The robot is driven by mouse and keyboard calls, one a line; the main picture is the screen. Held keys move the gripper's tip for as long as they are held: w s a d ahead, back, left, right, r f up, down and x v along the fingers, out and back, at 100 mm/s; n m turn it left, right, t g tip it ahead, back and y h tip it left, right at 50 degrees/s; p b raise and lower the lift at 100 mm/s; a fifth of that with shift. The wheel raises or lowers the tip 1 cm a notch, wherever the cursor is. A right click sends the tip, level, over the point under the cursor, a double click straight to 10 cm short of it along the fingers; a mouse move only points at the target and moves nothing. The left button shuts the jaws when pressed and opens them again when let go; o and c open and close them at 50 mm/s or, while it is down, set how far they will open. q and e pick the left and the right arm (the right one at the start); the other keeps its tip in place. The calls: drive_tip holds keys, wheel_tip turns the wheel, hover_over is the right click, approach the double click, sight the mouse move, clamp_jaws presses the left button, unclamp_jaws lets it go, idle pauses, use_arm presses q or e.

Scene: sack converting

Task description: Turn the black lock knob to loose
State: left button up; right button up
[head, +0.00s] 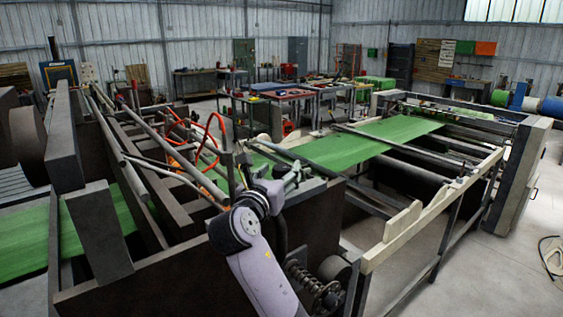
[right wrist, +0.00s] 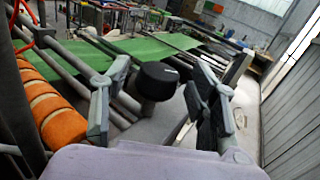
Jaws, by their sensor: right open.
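The black lock knob (right wrist: 157,78) shows in the right wrist view as a dark round cap on a short stem. It lies between the two fingers of my right gripper (right wrist: 158,95), which is open, with a visible gap on both sides of the knob. In the head view my right gripper (head: 288,180) is over the machine frame near the middle, and I cannot make out the knob there. Whether the fingers reach fully around the knob in depth is hard to tell. My left gripper is not in view.
An orange-banded roller (right wrist: 47,112) lies left of the gripper. A green web (head: 372,142) runs over the machine behind it. Metal bars (head: 165,152) and red hoses (head: 212,135) stand left of my arm. A pale rail (head: 430,215) lies to the right, with open floor beyond.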

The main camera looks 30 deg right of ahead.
drive_tip(key=shift+x, duration=1.15)
drive_tip(key=shift+a, duration=0.1)
drive_tip(key=shift+c, duration=1.2)
drive_tip(key=c, duration=0.9)
drive_tip(key=shift+t+p, duration=0.3)
drive_tip(key=shift+p, duration=0.05)
